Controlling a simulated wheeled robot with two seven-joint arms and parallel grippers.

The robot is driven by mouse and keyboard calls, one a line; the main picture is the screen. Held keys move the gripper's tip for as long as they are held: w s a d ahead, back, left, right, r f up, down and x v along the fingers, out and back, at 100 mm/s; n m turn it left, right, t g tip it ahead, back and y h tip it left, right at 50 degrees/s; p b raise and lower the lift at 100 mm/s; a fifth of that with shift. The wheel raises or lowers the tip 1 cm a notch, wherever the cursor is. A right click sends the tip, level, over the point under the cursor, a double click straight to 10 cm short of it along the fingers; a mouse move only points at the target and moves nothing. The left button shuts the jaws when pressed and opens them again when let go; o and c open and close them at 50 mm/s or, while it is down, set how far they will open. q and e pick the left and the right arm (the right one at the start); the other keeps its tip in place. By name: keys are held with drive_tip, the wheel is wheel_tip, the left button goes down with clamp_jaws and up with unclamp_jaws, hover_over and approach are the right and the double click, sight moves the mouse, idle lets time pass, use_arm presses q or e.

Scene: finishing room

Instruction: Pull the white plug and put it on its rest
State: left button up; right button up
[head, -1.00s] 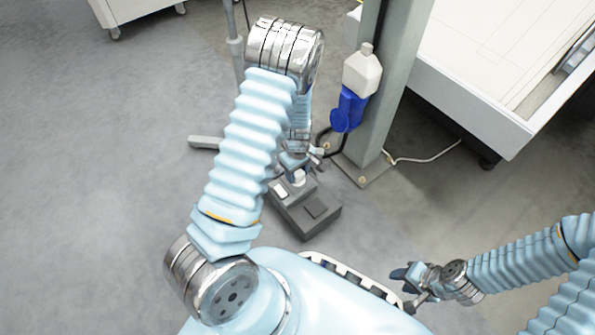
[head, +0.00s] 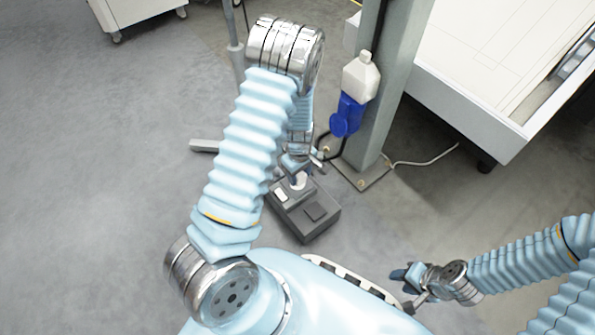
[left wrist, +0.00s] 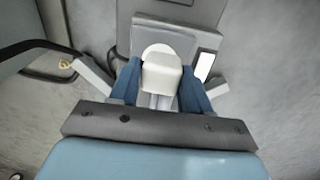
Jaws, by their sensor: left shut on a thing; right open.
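A white plug (left wrist: 161,74) sits between the blue fingers of my left gripper (left wrist: 160,92), which is shut on it. In the head view my left gripper (head: 293,170) is low over a grey box (head: 320,229) on the floor, and a little of the plug (head: 298,181) shows below it. In the left wrist view the grey box (left wrist: 190,40) is just beyond the plug, with a pale round part (left wrist: 155,50) behind it. I cannot tell whether plug and box touch.
A grey post (head: 384,110) on a bolted foot stands right of the box, carrying a white fitting (head: 360,75) and a blue connector (head: 347,115). A black cable runs near its foot. A white table (head: 470,95) is at the upper right. The floor at left is clear.

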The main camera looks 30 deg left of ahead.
use_arm(q)
drive_tip(key=shift+t, duration=0.4)
drive_tip(key=shift+s+d+f+b, duration=0.15)
drive_tip(key=shift+s+d, duration=0.45)
drive_tip(key=shift+d, duration=0.8)
drive_tip(key=shift+s+d+f+b, duration=0.15)
drive_tip(key=shift+s+d, duration=0.4)
drive_tip(key=shift+d, duration=0.8)
drive_tip(key=shift+s+d+f+b, duration=0.15)
drive_tip(key=shift+s+d, duration=0.45)
drive_tip(key=shift+d, duration=0.8)
drive_tip(key=shift+s+a+f+b, duration=0.1)
drive_tip(key=shift+f+b, duration=0.95)
drive_tip(key=shift+f, duration=0.15)
drive_tip(key=shift+s+f+b, duration=0.1)
drive_tip(key=shift+f+b, duration=0.9)
drive_tip(key=shift+f, duration=0.15)
drive_tip(key=o, duration=1.4)
drive_tip(key=shift+c, duration=0.2)
wheel_tip(320, 180, up, 14)
drive_tip(key=s+p, duration=0.1)
drive_tip(key=p, duration=0.5)
drive_tip(key=shift+a, duration=0.25)
drive_tip(key=shift+f, duration=0.1)
